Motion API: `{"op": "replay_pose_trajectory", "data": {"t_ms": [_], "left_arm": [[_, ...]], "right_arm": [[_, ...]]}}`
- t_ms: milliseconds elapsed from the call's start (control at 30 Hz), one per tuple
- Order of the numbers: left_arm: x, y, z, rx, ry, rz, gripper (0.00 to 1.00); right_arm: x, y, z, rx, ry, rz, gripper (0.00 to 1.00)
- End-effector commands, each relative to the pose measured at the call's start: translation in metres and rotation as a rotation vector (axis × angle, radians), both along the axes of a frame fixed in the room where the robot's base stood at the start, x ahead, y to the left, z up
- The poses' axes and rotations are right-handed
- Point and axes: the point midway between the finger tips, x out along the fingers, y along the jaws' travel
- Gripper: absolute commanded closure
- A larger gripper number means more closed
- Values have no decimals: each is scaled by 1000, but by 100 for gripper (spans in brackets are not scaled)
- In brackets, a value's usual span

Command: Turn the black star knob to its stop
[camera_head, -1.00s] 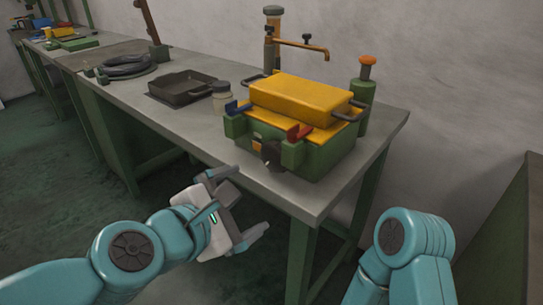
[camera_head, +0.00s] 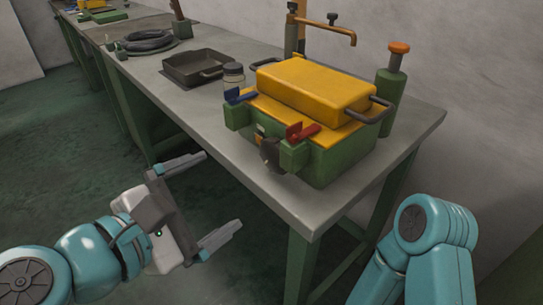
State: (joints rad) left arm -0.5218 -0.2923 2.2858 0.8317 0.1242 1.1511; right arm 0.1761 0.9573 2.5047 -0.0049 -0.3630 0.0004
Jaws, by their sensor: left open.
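The black star knob (camera_head: 269,155) is on the front face of a green machine (camera_head: 330,158) with a yellow top block (camera_head: 315,85). The machine stands near the right end of the bench. My left gripper (camera_head: 213,197) is open and empty, in front of the bench edge, below and to the left of the knob and apart from it. My right arm shows at the lower right, but its gripper is out of view.
A blue lever (camera_head: 240,96) and a red lever (camera_head: 301,132) flank the knob. A jar (camera_head: 233,76) and a black pan (camera_head: 195,66) stand left of the machine. A green cylinder with an orange top (camera_head: 391,92) stands at its right. The floor left of the bench is clear.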

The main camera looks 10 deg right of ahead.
Motion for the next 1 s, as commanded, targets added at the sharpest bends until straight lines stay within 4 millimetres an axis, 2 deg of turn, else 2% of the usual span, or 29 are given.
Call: {"op": "replay_pose_trajectory", "data": {"t_ms": [167,600,800,1000], "left_arm": [[9,-4,-7,-3,-3,7,0],[82,-70,-35,-2,-2,7,0],[107,-92,-41,-3,-3,9,0],[117,-101,-43,-4,-5,9,0]], "right_arm": [[0,0,-11,0,0,0,36],[0,0,-48,0,0,0,36],[0,0,-53,0,-1,-1,36],[1,-1,-54,0,-1,-3,36]]}}
